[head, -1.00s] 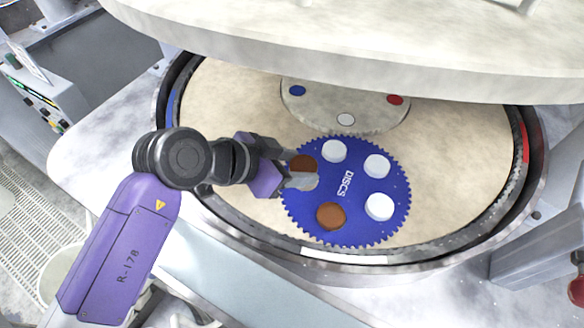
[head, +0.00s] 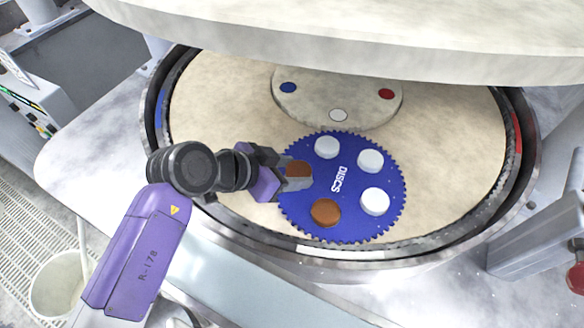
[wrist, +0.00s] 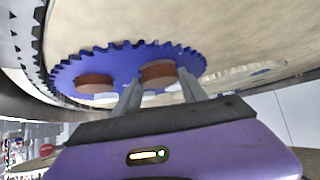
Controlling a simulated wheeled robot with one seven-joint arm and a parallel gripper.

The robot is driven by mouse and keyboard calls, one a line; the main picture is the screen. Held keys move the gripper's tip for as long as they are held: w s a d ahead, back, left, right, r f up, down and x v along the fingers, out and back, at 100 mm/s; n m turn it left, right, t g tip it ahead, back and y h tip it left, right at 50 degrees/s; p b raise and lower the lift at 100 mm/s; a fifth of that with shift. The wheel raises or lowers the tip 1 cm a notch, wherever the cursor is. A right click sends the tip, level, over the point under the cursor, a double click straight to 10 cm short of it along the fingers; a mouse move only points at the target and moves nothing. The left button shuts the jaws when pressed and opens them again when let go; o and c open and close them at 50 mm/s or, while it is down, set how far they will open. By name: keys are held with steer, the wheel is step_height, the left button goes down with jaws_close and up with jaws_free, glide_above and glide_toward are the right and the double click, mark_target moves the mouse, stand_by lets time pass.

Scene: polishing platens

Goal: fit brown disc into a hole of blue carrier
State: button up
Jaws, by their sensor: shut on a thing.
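The blue carrier (head: 342,215) is a toothed disc marked "DISCS" lying on the beige platen. My gripper (head: 297,177) is at its left side, shut on a brown disc (head: 298,168). In the wrist view the held brown disc (wrist: 158,72) sits between my two fingers (wrist: 160,90), over the carrier (wrist: 120,63). The fingers hide the carrier directly under it, and I cannot tell whether the disc is above a hole or partly in it. A second brown disc (head: 326,212) sits in the carrier's lower hole; it also shows in the wrist view (wrist: 94,83).
Three white discs, at the top (head: 326,147), right (head: 370,160) and lower right (head: 375,201), are in the carrier. A round hub (head: 338,92) with blue, red and white dots stands behind. The upper plate (head: 330,35) overhangs the back. A dark rim (head: 280,243) surrounds the platen (head: 215,110).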

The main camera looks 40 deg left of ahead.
steer(key=shift+f, duration=0.3)
stand_by(0.5)
steer(key=o, duration=1.5)
steer(key=shift+c, duration=0.2)
steer(key=shift+s, duration=0.1)
steer(key=b+v, duration=0.2)
steer(key=v, duration=0.5)
steer(key=shift+s+a+r, duration=0.1)
steer(key=shift+s+r, duration=0.05)
steer(key=shift+r, duration=0.25)
